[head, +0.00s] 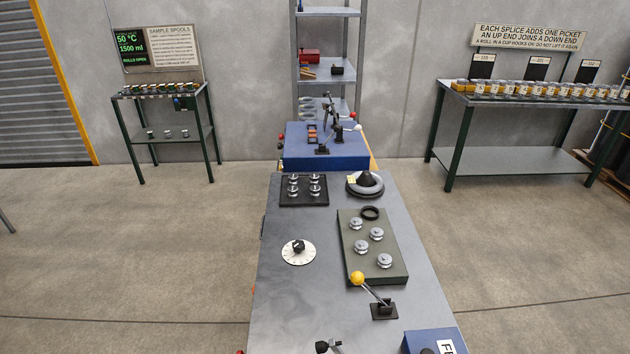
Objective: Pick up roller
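Silvery spool-shaped pieces that look like rollers stand in two places on the long grey bench (290,230). Several are set on a green-grey plate (395,262), including a roller near its top (356,223) and a roller near its lower right (384,261). Several smaller rollers (315,189) stand on a black square tray (290,201) at the far left of the bench. I cannot tell which one the task means. My gripper is not in view.
A yellow-knobbed lever (358,279), a white dial (298,252), a black ring (369,213) and a coiled ring with a black cone (365,184) are on the bench. A blue block (325,158) stands beyond. Side tables (525,161) line the wall. Open floor (130,260) lies left.

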